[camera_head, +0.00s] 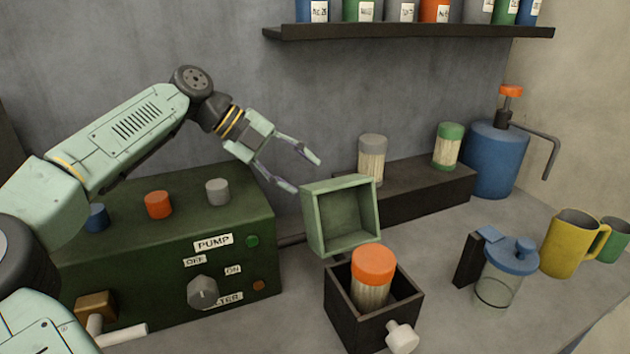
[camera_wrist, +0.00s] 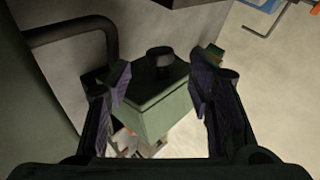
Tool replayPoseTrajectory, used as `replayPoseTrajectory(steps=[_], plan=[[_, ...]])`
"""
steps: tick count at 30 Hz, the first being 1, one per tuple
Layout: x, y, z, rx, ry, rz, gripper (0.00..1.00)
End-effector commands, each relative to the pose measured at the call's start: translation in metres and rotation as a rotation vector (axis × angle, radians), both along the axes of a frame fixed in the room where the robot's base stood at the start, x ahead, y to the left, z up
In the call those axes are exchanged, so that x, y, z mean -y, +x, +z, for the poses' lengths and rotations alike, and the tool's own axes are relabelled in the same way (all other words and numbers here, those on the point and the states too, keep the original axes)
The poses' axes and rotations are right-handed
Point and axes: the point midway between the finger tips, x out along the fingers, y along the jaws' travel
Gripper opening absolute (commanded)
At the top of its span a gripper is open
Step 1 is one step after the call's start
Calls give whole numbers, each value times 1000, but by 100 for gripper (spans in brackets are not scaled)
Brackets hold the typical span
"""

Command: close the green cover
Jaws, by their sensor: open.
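The green cover (camera_head: 312,222) is a hollow box-shaped lid, standing open and tilted up at the back of a dark box (camera_head: 354,322). Its hollow side faces the front right. An orange-capped jar (camera_head: 372,292) stands in the dark box. My gripper (camera_head: 307,172) is open and empty, just behind and above the cover's upper left edge. In the wrist view the cover (camera_wrist: 155,112) shows between and beyond the two open fingers (camera_wrist: 160,85). I cannot tell whether a finger touches it. A white knob (camera_head: 402,338) sits at the dark box's front.
A green pump box (camera_head: 150,285) with knobs stands at left. A dark ledge (camera_head: 425,193) with two jars is behind. A clear blue-lidded jug (camera_head: 497,285), a yellow mug (camera_head: 565,243) and a blue tank (camera_head: 494,160) stand right. A shelf (camera_head: 410,32) hangs above.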

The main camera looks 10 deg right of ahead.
Motion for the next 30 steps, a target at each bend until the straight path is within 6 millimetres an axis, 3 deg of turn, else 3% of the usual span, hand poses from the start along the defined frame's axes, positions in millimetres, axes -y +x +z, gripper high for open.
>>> replayPoseTrajectory(steps=[9,20,30], plan=[[35,-5,-30,-1,1,-1,48],[40,-6,-36,1,0,0,48],[40,-6,-36,1,-1,0,27]])
